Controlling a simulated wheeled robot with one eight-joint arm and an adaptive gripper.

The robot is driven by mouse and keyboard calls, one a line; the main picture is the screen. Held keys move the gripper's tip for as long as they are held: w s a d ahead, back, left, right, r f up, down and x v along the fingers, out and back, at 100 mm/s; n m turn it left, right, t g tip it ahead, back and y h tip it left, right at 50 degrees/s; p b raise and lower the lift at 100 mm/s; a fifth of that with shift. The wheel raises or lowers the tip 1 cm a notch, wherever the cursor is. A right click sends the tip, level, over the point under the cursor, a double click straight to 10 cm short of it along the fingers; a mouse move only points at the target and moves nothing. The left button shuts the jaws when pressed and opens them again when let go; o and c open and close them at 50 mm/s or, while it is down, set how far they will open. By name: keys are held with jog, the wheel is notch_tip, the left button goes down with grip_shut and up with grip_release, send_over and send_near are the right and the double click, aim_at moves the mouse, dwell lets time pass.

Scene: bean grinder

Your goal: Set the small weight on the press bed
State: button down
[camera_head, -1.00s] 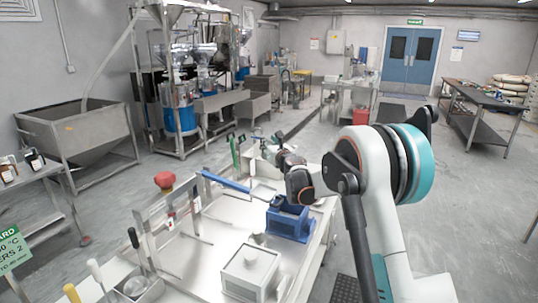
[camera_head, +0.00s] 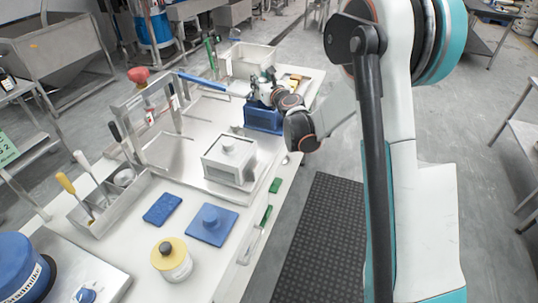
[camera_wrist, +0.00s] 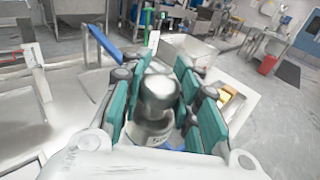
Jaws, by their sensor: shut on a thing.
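In the wrist view my gripper (camera_wrist: 160,100) has its teal fingers closed around a shiny metal weight (camera_wrist: 150,130) with a round knob on top and dark print on its side. In the head view my gripper (camera_head: 263,88) is over the blue block-like holder (camera_head: 263,118), far down the bench; the weight is not clear there. I cannot tell whether the weight touches anything below. An upright metal frame (camera_head: 178,118) with a red knob (camera_head: 138,75) and a long blue lever (camera_head: 208,84) stands left of my gripper, likely the press. Its bed is not clearly distinguishable.
On the white bench, a square pale block (camera_head: 228,160) with a knob sits nearer than my gripper. A metal bin (camera_head: 248,62) stands behind it. A tool caddy (camera_head: 105,200), blue pad (camera_head: 163,208), blue knobbed plate (camera_head: 222,232) and yellow-lidded jar (camera_head: 172,268) are nearer.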

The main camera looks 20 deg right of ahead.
jog(key=s+f, duration=0.2)
jog(key=s, duration=0.1)
jog(key=shift+d+f+b, duration=0.2)
jog(key=shift+f+b, duration=0.05)
jog(key=shift+b, duration=0.1)
jog(key=shift+w+f+b, duration=0.1)
jog(key=shift+f+b, duration=3.3)
jog(key=shift+f, duration=6.05)
jog(key=shift+f, duration=0.15)
jog(key=c, duration=1.2)
grip_release()
